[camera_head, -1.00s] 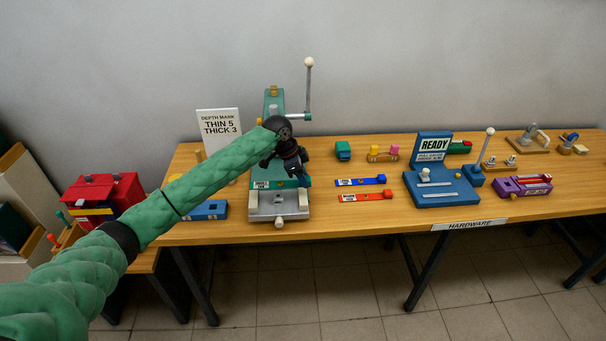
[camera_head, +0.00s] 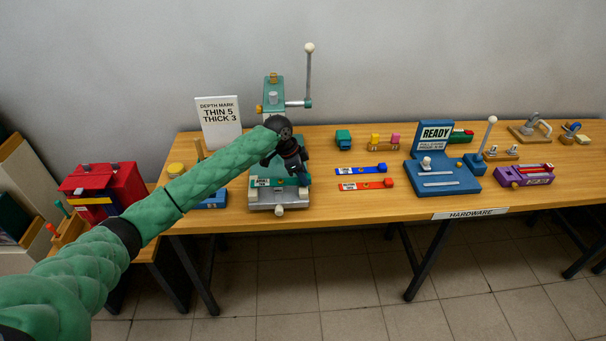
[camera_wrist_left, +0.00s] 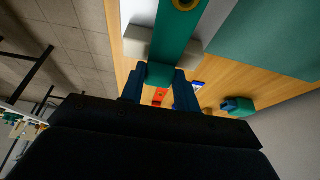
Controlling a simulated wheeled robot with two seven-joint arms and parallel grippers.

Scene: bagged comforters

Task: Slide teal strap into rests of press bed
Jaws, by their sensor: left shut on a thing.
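My left gripper (camera_head: 303,179) is over the bed of the teal press, seen from behind its dark wrist. In the left wrist view its two dark fingers (camera_wrist_left: 160,88) are shut on a teal block at the near end of the teal strap (camera_wrist_left: 172,38). The strap runs away from the fingers to a brass-ringed hole. Pale rests (camera_wrist_left: 136,42) show on both sides of it; whether it is seated in them I cannot tell. The grey press bed (camera_head: 265,198) shows in the head view, partly hidden by my arm. My right gripper is not in view.
The press lever (camera_head: 308,75) stands upright behind the bed. A blue strap (camera_head: 362,170) and a red strap (camera_head: 368,184) lie to the right. Further right is a blue READY stand (camera_head: 445,185). A depth-mark sign (camera_head: 219,122) stands at the left.

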